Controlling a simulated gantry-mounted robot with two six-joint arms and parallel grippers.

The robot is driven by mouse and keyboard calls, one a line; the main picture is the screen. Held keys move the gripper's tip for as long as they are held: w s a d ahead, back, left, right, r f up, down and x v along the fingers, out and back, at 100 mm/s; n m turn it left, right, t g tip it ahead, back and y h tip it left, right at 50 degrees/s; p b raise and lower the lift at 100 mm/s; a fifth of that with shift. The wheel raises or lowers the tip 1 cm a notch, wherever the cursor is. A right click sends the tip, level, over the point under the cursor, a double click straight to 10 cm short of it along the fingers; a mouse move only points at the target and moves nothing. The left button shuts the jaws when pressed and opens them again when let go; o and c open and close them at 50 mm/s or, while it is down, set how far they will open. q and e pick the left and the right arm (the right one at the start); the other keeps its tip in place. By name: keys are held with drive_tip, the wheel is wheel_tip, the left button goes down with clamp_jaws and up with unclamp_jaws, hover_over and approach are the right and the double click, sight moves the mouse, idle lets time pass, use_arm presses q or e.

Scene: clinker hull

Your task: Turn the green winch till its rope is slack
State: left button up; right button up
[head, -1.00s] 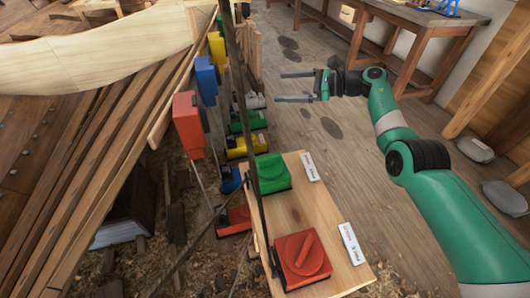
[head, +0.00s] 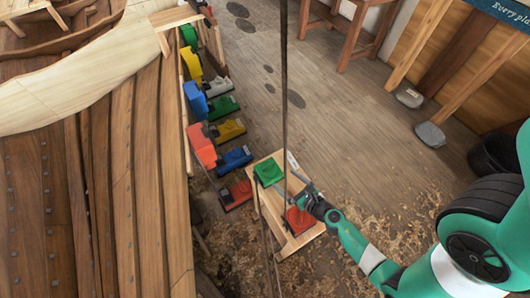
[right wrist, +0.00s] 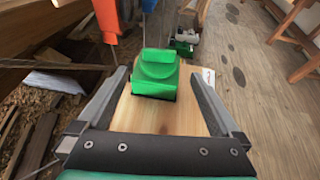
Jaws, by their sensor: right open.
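A green square unit with a raised turning grip (head: 268,172) sits on a small wooden bench (head: 310,238), at its far end. It also shows in the right wrist view (right wrist: 155,78), straight ahead of my fingers. My right gripper (head: 291,172) is over the bench, just right of the green unit. In the right wrist view my right gripper (right wrist: 160,80) is open and empty, one finger either side of the green unit's line. A red square unit (head: 299,222) sits at the bench's near end, partly behind my arm. Another green block (head: 222,107) stands on the floor. My left gripper is not in view.
A dark upright bar or rope (head: 284,90) crosses in front of the bench. Several coloured blocks hang along the plank hull (head: 120,150), with yellow (head: 228,130) and blue (head: 235,158) floor blocks nearby.

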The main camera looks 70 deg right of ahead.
sight(270, 166)
drive_tip(key=b+x, duration=0.1)
drive_tip(key=x, duration=0.3)
drive_tip(key=b+x, duration=0.1)
drive_tip(key=x, duration=0.3)
drive_tip(key=b+x, duration=0.1)
drive_tip(key=x, duration=0.2)
drive_tip(key=shift+w+d+r, duration=0.15)
drive_tip(key=shift+w+d, duration=0.05)
drive_tip(key=shift+w, duration=0.25)
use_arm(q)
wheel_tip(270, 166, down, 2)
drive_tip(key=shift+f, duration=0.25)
use_arm(e)
drive_tip(key=c, duration=1.2)
use_arm(q)
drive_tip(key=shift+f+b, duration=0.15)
drive_tip(key=shift+b, duration=0.15)
